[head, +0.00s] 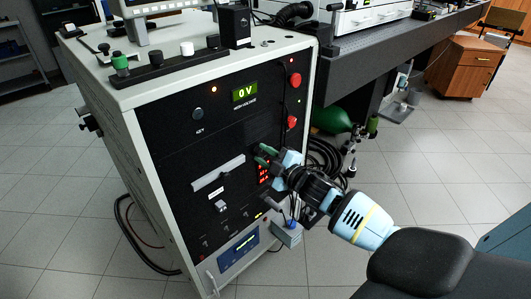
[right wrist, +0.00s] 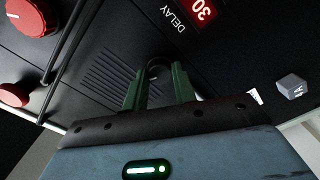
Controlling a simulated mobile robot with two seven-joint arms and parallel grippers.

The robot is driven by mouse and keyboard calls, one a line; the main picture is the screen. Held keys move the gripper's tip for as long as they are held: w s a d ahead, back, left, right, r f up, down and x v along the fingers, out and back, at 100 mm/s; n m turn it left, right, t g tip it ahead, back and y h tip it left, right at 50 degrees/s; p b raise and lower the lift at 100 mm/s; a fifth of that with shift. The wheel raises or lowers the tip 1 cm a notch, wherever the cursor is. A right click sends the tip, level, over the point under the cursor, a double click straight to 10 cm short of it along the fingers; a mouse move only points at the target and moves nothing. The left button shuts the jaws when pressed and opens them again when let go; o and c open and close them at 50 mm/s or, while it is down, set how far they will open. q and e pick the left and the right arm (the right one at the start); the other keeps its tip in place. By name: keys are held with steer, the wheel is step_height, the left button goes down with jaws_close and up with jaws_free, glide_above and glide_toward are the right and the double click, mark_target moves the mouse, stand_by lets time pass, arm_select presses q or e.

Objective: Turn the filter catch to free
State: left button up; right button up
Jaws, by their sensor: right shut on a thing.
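My right gripper (head: 264,153) reaches the front panel of the white-framed cabinet (head: 180,100) from the right. In the right wrist view, the green fingers of my right gripper (right wrist: 158,80) are shut on a small dark round piece, which looks like the filter catch (right wrist: 156,69), beside a slotted vent (right wrist: 110,75). The fingers hide much of the catch, and I cannot tell which way it is turned. In the head view the catch is hidden behind the gripper. My left gripper is not in view.
Red knobs (head: 295,79) sit on the panel above my right gripper, and a green 0 V display (head: 245,92) is beside them. A red DELAY display (right wrist: 203,10) is near the fingers. A black hose coil (head: 326,155) and a green cylinder (head: 332,121) stand right of the cabinet.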

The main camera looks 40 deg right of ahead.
steer(key=shift+n, duration=1.6)
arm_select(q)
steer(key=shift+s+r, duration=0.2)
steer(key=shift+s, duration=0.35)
arm_select(e)
steer(key=shift+n, duration=0.4)
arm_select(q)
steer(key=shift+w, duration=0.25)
arm_select(e)
steer(key=o, duration=1)
steer(key=shift+s, duration=0.1)
